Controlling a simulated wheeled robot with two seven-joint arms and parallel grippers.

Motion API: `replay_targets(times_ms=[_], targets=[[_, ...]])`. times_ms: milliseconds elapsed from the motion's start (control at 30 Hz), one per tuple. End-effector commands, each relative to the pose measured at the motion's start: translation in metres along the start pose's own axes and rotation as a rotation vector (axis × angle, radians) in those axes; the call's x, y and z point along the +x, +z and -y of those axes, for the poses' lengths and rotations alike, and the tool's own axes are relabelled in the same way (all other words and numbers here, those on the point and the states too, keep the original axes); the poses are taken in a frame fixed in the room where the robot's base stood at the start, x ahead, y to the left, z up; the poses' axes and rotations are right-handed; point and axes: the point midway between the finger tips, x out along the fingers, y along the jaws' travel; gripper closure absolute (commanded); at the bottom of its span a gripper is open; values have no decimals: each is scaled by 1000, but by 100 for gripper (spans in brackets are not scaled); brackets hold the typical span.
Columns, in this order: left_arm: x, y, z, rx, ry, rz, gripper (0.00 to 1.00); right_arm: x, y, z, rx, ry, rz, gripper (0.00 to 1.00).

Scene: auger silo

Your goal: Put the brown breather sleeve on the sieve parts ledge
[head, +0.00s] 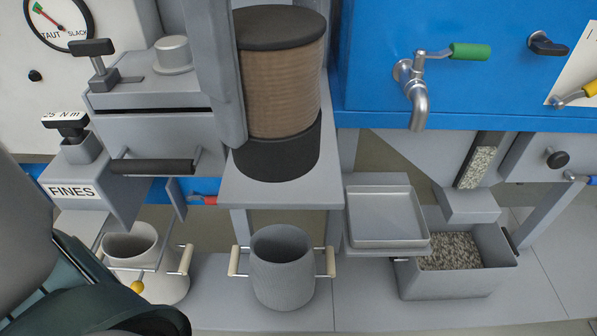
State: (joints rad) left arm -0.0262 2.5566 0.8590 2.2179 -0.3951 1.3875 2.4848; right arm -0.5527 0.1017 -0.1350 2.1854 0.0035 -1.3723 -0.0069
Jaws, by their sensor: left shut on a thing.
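The brown breather sleeve (285,90) is a ribbed upright cylinder with a dark top and a tall dark lower band, at the upper middle. It appears above a grey shelf (280,195); I cannot tell whether its bottom touches. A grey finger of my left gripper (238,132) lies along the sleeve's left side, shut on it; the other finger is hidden. A shallow, rimmed grey ledge (386,241), empty, is right of and lower than the sleeve. No label shows which surface is the sieve parts ledge. My right gripper is out of view.
A ribbed grey pot (283,275) stands below the shelf, and a pale pot (140,270) at left. A bin of grain (455,285) is at right. A tap (415,95) juts from the blue panel. A black-handled drawer (150,135) is left of the sleeve.

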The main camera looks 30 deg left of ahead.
Motion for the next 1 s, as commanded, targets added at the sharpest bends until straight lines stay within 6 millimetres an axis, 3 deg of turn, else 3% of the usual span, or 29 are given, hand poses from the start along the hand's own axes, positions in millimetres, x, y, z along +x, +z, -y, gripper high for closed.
replay_targets(times_ms=[567,767,1000], targets=[[3,0,1,-11,1,1,65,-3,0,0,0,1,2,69],[17,15,19,-11,4,1,65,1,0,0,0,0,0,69],[44,42,54,-9,7,-3,65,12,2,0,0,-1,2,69]])
